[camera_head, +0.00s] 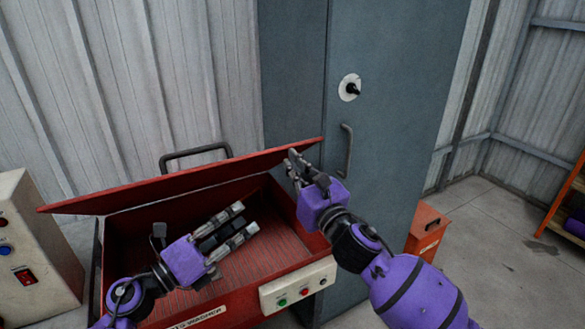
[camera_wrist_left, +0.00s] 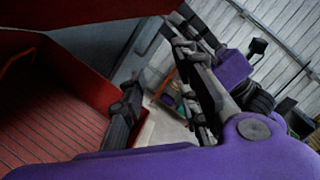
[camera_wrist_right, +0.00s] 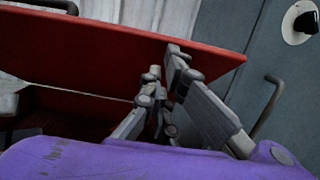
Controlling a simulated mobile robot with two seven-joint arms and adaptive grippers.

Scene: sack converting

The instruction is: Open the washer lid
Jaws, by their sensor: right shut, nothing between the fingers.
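The red washer lid (camera_head: 180,183) is raised and tilted above the red washer (camera_head: 215,318), whose ribbed inside shows. The lid also shows in the right wrist view (camera_wrist_right: 90,50). My right gripper (camera_head: 293,166) is shut and empty at the lid's right end; its fingertips overlap the lid in the right wrist view (camera_wrist_right: 167,62), and I cannot tell whether they touch it. My left gripper (camera_head: 246,218) is open and empty, over the open tub below the lid. Its spread fingers show in the left wrist view (camera_wrist_left: 155,75).
A control panel (camera_head: 298,284) with buttons sits on the washer's front right. A beige control box (camera_head: 40,245) stands at left. A grey cabinet (camera_head: 395,100) with a handle rises behind at right. A red box (camera_head: 427,228) stands on the floor at right, with open floor beyond.

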